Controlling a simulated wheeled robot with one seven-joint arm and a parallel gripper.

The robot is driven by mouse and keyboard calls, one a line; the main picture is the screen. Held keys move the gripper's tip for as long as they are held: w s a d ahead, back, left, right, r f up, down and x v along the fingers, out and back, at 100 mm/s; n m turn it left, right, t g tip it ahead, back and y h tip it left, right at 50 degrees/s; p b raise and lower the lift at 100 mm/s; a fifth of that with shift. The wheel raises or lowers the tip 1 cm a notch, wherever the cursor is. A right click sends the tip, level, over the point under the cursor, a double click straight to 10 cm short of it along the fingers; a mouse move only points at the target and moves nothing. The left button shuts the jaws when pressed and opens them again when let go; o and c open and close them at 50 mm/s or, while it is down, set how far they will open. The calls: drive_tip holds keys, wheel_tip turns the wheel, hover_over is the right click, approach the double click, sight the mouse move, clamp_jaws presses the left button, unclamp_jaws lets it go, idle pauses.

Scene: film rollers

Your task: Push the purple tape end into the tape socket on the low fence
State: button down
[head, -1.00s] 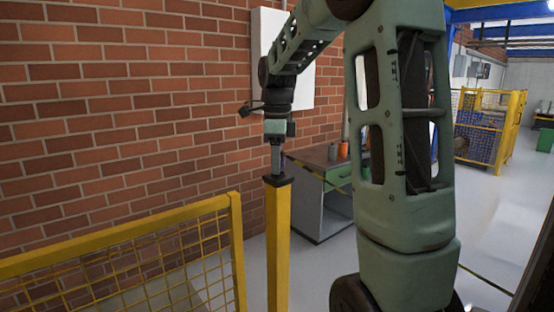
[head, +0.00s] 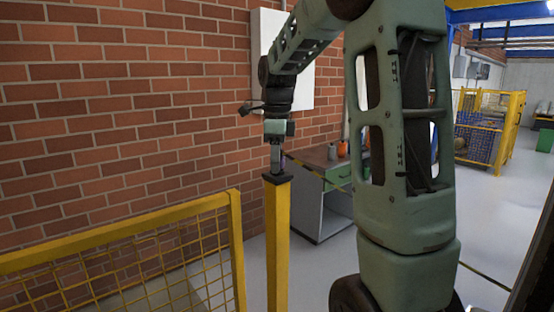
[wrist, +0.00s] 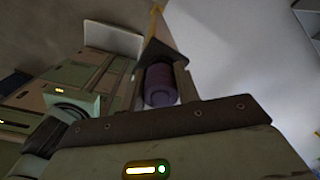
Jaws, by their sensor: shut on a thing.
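My gripper (head: 276,160) points straight down, just above the dark cap of a yellow post (head: 278,240) in the head view. In the wrist view it is shut on the purple tape end (wrist: 160,85), a short dark-purple cylinder between the two fingers. The dark cap (wrist: 165,50) of the post lies close beyond the cylinder in that view. I cannot tell whether the two touch. The low fence (head: 150,228), with a yellow frame and mesh, stands left of the post. I cannot make out the tape socket clearly in either view.
A brick wall (head: 120,100) runs behind the fence and post. A grey bench with a green drawer (head: 338,174) stands behind and right of the post, with orange containers (head: 342,149) on top. Yellow fencing (head: 500,130) stands far right. Grey floor lies open at right.

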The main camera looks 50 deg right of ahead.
sight(278, 177)
drive_tip(key=shift+s+a+f+b, duration=0.1)
drive_tip(key=shift+s+f+b, duration=0.05)
drive_tip(key=shift+f, duration=0.6)
drive_tip(key=shift+s+a+f+b, duration=0.1)
drive_tip(key=shift+s+f+b, duration=0.05)
drive_tip(key=shift+f, duration=0.55)
drive_tip(key=shift+w+d+r+p, duration=0.1)
drive_tip(key=shift+w+r+p, duration=0.05)
drive_tip(key=shift+r+p, duration=0.5)
drive_tip(key=shift+g+p, duration=0.4)
drive_tip(key=shift+p, duration=0.55)
drive_tip(key=shift+s+a+f+b, duration=0.2)
drive_tip(key=shift+f+b, duration=0.25)
drive_tip(key=shift+f, duration=0.3)
drive_tip(key=shift+s+a+f+b, duration=0.1)
drive_tip(key=shift+s+f+b, duration=0.1)
drive_tip(key=shift+f+b, duration=0.4)
idle(0.8)
drive_tip(key=shift+f, duration=0.1)
drive_tip(key=r+p, duration=0.2)
drive_tip(key=p, duration=0.1)
drive_tip(key=r+p, duration=0.2)
drive_tip(key=shift+w+d, duration=0.3)
drive_tip(key=shift+w, duration=0.1)
drive_tip(key=shift+w+d+r+p, duration=0.1)
drive_tip(key=shift+w+r+p, duration=0.1)
drive_tip(key=shift+r+p, duration=0.15)
drive_tip(key=shift+s+r, duration=0.1)
drive_tip(key=shift+r, duration=0.05)
